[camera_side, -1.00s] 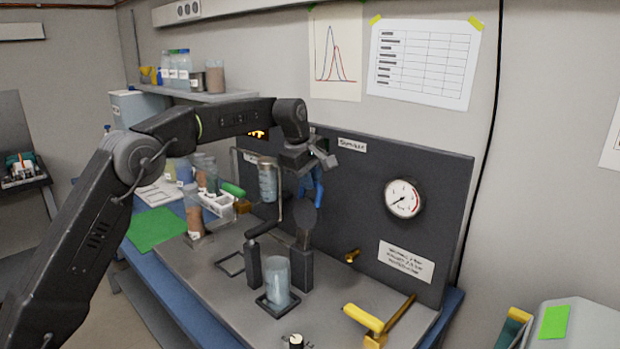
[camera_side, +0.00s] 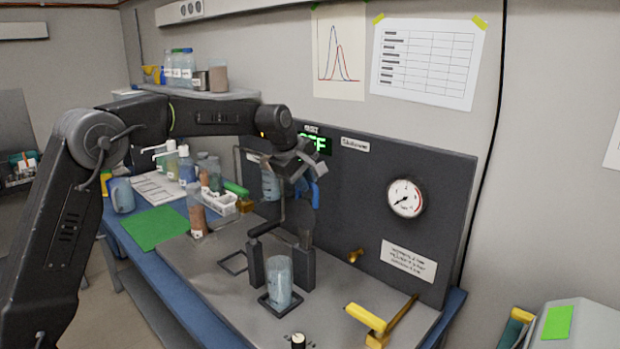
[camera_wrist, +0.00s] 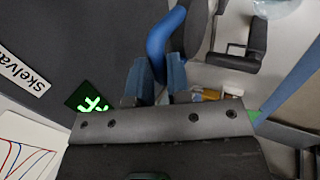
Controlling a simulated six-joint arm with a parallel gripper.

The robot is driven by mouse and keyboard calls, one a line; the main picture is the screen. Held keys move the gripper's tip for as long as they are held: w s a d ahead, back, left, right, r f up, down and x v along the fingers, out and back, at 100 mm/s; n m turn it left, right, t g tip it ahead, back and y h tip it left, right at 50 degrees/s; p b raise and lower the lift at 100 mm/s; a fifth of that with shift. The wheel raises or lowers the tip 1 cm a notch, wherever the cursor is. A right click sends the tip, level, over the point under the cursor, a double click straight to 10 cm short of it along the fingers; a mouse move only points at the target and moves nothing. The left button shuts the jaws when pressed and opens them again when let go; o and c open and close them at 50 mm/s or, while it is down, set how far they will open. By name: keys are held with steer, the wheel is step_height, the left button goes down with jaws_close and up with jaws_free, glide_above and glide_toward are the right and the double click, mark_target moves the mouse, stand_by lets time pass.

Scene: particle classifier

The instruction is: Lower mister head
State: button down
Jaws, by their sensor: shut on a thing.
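My gripper (camera_wrist: 157,75) is shut on a curved blue handle (camera_wrist: 165,35), which passes between its fingers in the wrist view. In the side view my gripper (camera_side: 305,178) is high in front of the dark back panel, with the blue handle (camera_side: 315,192) just below it. A dark rounded part (camera_side: 302,215), which may be the mister head, hangs under the handle above two black posts. I cannot tell how it joins the handle. A clear beaker (camera_side: 279,280) with bluish contents stands upright between the posts in a square holder (camera_side: 280,303).
The dark panel (camera_side: 440,190) carries a round gauge (camera_side: 404,198) and a green-lit display (camera_side: 318,145). A yellow-handled lever (camera_side: 366,317) is at the front right. A clear cylinder (camera_side: 270,186) hangs left of my gripper. Bottles and a white rack (camera_side: 220,204) stand farther left.

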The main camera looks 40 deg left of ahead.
steer(key=s+f, duration=0.5)
steer(key=s, duration=0.3)
steer(key=s+f+t, duration=0.1)
steer(key=s+f, duration=0.5)
steer(key=s, duration=0.3)
steer(key=shift+f, duration=0.3)
steer(key=shift+s, duration=0.1)
steer(key=c, duration=1.1)
jaws_free()
steer(key=shift+r, duration=0.1)
steer(key=v, duration=1.3)
steer(key=shift+s, duration=0.35)
